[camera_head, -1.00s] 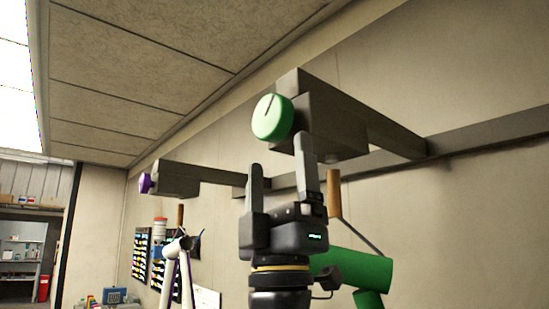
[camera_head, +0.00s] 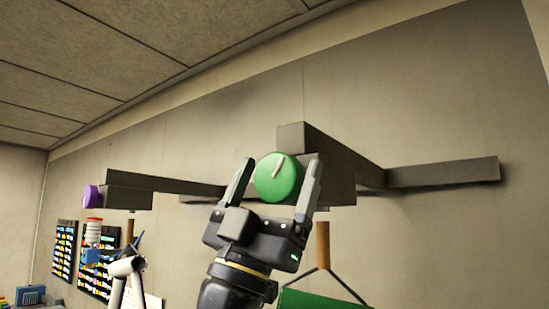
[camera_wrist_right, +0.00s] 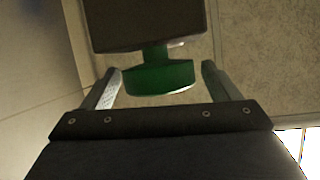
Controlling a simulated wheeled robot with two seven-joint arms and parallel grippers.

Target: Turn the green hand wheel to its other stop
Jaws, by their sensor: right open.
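The green hand wheel (camera_head: 278,178) is a round knob with a pale line on its face, on the end of a grey beam block (camera_head: 322,150). My right gripper (camera_head: 279,172) is open, with one finger on each side of the wheel. In the right wrist view the wheel (camera_wrist_right: 157,77) lies between the two open fingers (camera_wrist_right: 161,83), with a visible gap on both sides. My left gripper is not in view.
A purple knob (camera_head: 91,197) sits on another grey beam (camera_head: 155,182) to the left. Below the green wheel's beam hang a wooden handle (camera_head: 323,244) and a green frame (camera_head: 318,299). A white tubular frame (camera_head: 126,268) hangs at lower left. Wall racks (camera_head: 64,249) stand behind.

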